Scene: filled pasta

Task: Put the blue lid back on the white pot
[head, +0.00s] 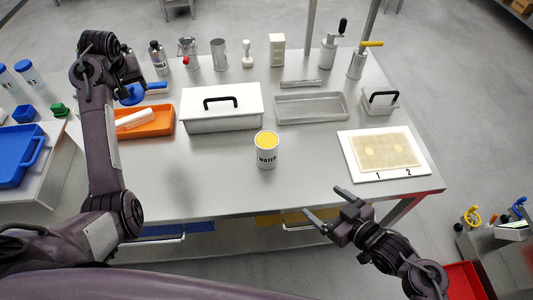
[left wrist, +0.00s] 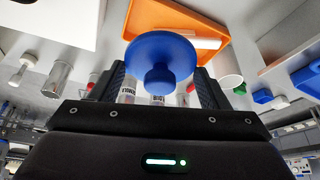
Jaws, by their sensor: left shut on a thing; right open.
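My left gripper (head: 128,88) is shut on the blue lid (head: 132,97), above the table beside the orange tray and well left of the pot. The lid's round disc and knob (left wrist: 158,78) show between the fingers in the left wrist view. My arm partly hides the lid in the head view. My right gripper (head: 327,206) is open and empty off the table's front edge.
An orange tray (head: 160,129) holding a white roll and a white box with a black handle (head: 222,123) stand between lid and pot. A white board (head: 415,172) lies at right. A white cylinder (left wrist: 228,68) is near the lid in the left wrist view. The table's front is clear.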

